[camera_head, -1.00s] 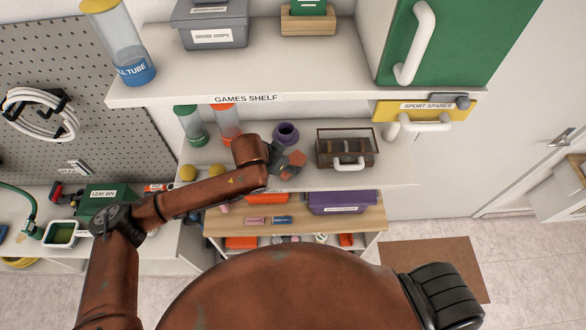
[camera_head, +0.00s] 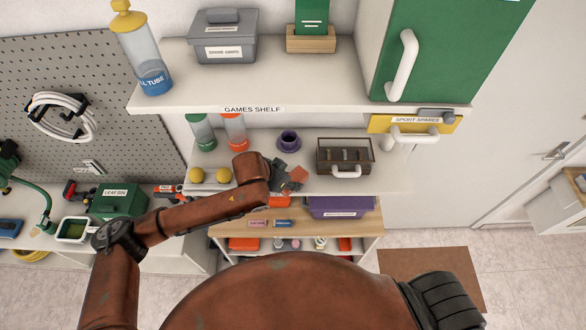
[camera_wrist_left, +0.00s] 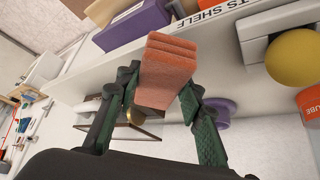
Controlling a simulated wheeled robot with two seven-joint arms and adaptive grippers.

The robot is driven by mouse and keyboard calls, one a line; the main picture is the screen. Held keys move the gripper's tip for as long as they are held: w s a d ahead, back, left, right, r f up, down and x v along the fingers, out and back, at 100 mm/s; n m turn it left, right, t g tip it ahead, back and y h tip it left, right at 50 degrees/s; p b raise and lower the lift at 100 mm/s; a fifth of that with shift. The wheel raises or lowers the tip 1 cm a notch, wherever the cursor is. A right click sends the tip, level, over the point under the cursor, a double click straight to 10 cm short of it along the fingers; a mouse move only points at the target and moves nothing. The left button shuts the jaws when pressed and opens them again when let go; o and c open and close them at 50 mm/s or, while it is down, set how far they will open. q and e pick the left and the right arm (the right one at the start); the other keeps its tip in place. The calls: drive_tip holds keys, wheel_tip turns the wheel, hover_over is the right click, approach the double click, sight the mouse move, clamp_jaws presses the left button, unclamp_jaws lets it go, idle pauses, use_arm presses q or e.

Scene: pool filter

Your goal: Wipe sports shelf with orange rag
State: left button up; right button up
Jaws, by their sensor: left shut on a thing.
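My left gripper (camera_head: 283,173) is shut on a folded orange rag (camera_head: 297,177). In the left wrist view the rag (camera_wrist_left: 166,72) sticks out between the two dark green fingers (camera_wrist_left: 160,110). The sports shelf (camera_head: 385,175) is the white board below the games shelf. Part of its label (camera_wrist_left: 232,8) shows in the left wrist view. The gripper is at the front middle of this shelf, left of a brown case with a clear lid (camera_head: 345,155). I cannot tell whether the rag touches the board. My right gripper is out of view.
On the sports shelf stand two yellow balls (camera_head: 209,175), green-capped (camera_head: 201,131) and orange-capped (camera_head: 234,130) tubes, and a purple ring-shaped item (camera_head: 289,141). The games shelf (camera_head: 300,94) overhangs it. A yellow drawer (camera_head: 412,124) is at right. The shelf's right end looks clear.

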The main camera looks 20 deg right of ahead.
use_arm(q)
wheel_tip(320, 180, up, 4)
drive_tip(key=shift+s+f, duration=0.1)
drive_tip(key=shift+f, duration=0.15)
drive_tip(key=shift+r, duration=0.7)
drive_tip(key=shift+d, duration=0.1)
